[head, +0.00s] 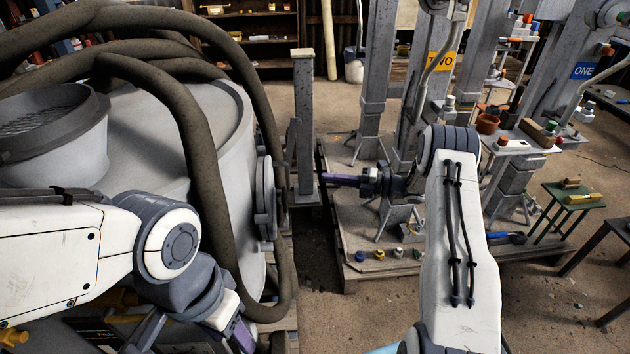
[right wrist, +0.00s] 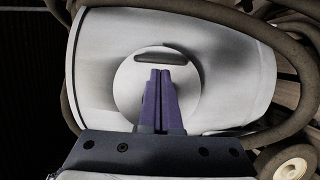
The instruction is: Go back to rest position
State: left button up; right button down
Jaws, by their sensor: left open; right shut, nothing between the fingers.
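My right gripper (head: 335,180) points left in the head view, its purple fingers close together near a grey post. In the right wrist view the right gripper (right wrist: 158,98) is shut with nothing between its fingers. Behind it is a white rounded tank (right wrist: 225,60) with a round plate and a dark slot. I cannot tell whether the fingertips touch the plate. My left gripper (head: 205,340) is low at the left of the head view, pointing down beside the tank (head: 145,130). It is open, partly cut off by the bottom edge, and no object shows in it.
Thick brown hoses (head: 195,130) loop over the tank. A grey post (head: 304,120) stands beyond it. A pallet platform (head: 350,245) carries metal legs and small coloured parts. Some floor is bare at centre.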

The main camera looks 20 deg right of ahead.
jog(key=w+v, duration=0.1)
jog(key=v, duration=0.4)
jog(key=w+a+r+m+t+h, duration=0.1)
jog(key=w+r+m+t+h, duration=0.4)
jog(key=w+r+m+h, duration=0.4)
jog(key=s+a+f+m+g+h, duration=0.25)
jog(key=s+m, duration=0.45)
jog(key=s, duration=0.4)
jog(key=s+a+f+m+g+h, duration=0.1)
jog(key=s+a+m+g+h, duration=0.2)
jog(key=s+m, duration=0.6)
jog(key=s+a+f+m+g+h, duration=0.15)
jog(key=s+m+g, duration=0.35)
jog(key=s, duration=0.7)
jog(key=s+a+r+n+g+y, duration=0.1)
jog(key=s+a+r+n+g, duration=0.35)
jog(key=s+a, duration=1)
notch_tip(320, 180, up, 15)
jog(key=n+t+p, duration=0.1)
jog(key=n+p, duration=0.1)
jog(key=p, duration=1.1)
jog(key=shift+s+a+r+t+p, duration=0.25)
jog(key=shift+s+t+p, duration=0.05)
jog(key=shift+s+p, duration=0.1)
